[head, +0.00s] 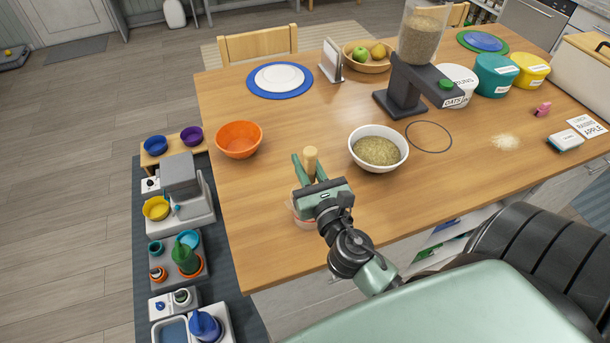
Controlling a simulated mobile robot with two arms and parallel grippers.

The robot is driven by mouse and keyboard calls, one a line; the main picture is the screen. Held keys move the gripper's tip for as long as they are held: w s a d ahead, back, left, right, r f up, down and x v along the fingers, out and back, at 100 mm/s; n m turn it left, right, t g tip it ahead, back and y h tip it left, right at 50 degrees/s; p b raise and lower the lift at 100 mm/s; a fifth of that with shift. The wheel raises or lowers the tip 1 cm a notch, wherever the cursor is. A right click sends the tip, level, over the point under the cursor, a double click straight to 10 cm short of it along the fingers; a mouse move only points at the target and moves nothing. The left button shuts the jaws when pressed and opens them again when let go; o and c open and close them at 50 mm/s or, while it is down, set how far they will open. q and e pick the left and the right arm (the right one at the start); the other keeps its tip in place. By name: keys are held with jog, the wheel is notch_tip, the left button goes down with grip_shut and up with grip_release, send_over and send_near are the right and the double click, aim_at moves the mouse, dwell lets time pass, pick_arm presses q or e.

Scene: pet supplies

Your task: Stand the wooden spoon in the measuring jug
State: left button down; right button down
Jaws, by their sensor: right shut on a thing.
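My right gripper (306,170) is above the near-left part of the wooden table, shut on the wooden spoon (311,158). Only a short, light-wood end of the spoon shows above the fingers; the rest is hidden by the gripper. A pinkish, see-through vessel (294,214), perhaps the measuring jug, shows in part below and behind the gripper. I cannot tell whether the spoon's lower end is inside it. My left gripper is not in view.
An orange bowl (239,140) stands to the left and a white bowl of grain (404,148) to the right. A dark dispenser (405,88) stands behind, near a thin ring (429,123). Pet feeders (188,195) stand on the floor at left.

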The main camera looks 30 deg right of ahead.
jog(key=shift+f+b, duration=0.6)
jog(key=shift+f, duration=1.35)
jog(key=shift+f, duration=0.15)
jog(key=c, duration=1.3)
grip_release()
jog(key=shift+r, duration=0.2)
jog(key=b+v, duration=0.6)
jog(key=v, duration=0.6)
jog(key=shift+s, duration=0.1)
